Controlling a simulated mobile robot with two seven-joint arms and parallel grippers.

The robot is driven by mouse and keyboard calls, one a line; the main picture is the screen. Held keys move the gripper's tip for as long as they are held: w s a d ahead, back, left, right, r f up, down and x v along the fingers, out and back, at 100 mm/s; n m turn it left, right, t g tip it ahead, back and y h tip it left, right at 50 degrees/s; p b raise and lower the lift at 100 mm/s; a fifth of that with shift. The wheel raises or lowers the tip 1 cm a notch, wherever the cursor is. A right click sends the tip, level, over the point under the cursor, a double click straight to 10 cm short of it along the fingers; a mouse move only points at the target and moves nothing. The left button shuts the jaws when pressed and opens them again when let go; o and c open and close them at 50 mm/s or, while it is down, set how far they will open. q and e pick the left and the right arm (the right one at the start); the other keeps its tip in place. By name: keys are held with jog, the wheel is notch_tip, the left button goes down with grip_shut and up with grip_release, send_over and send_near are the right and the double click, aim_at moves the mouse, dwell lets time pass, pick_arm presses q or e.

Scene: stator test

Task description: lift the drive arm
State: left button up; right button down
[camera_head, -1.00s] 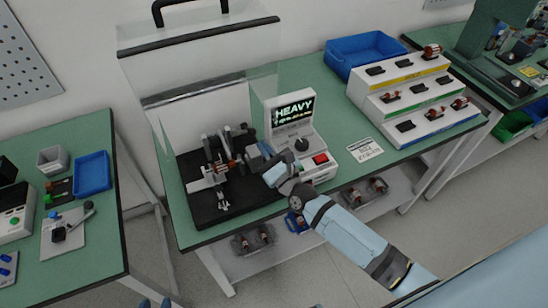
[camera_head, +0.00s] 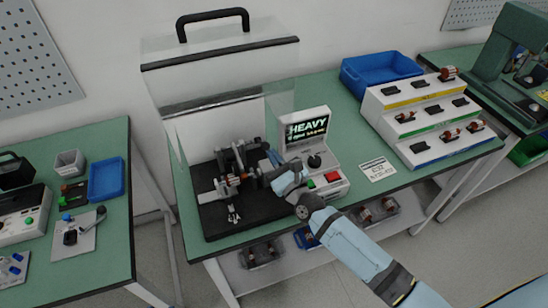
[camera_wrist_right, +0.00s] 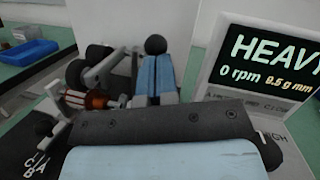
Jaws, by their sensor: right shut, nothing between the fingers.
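The balancing machine stands on a black base (camera_head: 225,218), with a copper-coloured rotor (camera_head: 231,180) across its supports. The rotor also shows in the right wrist view (camera_wrist_right: 92,101). Behind it are grey bars with black wheels (camera_wrist_right: 77,72), which look like the drive arm; its exact outline is unclear in the head view. A black ball knob (camera_wrist_right: 156,44) shows just beyond my fingertips in the wrist view; whether they touch it I cannot tell. My right gripper (camera_head: 273,158) is shut and empty, right of the rotor, its blue fingers (camera_wrist_right: 155,77) together. My left gripper is out of view.
The control box (camera_head: 305,130) reading "HEAVY" stands close right of my right gripper. A raised clear guard (camera_head: 215,80) with a black handle is behind. A stepped rack (camera_head: 425,105) and a blue bin (camera_head: 378,72) stand further right.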

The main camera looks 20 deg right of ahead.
jog(key=shift+r, duration=0.15)
jog(key=shift+w+r, duration=0.3)
jog(key=shift+r, duration=0.35)
jog(key=shift+w+r, duration=0.3)
jog(key=shift+r, duration=0.3)
jog(key=shift+w+a+r, duration=0.1)
jog(key=shift+w+r, duration=1.1)
jog(key=shift+r, duration=0.1)
jog(key=shift+w, duration=0.1)
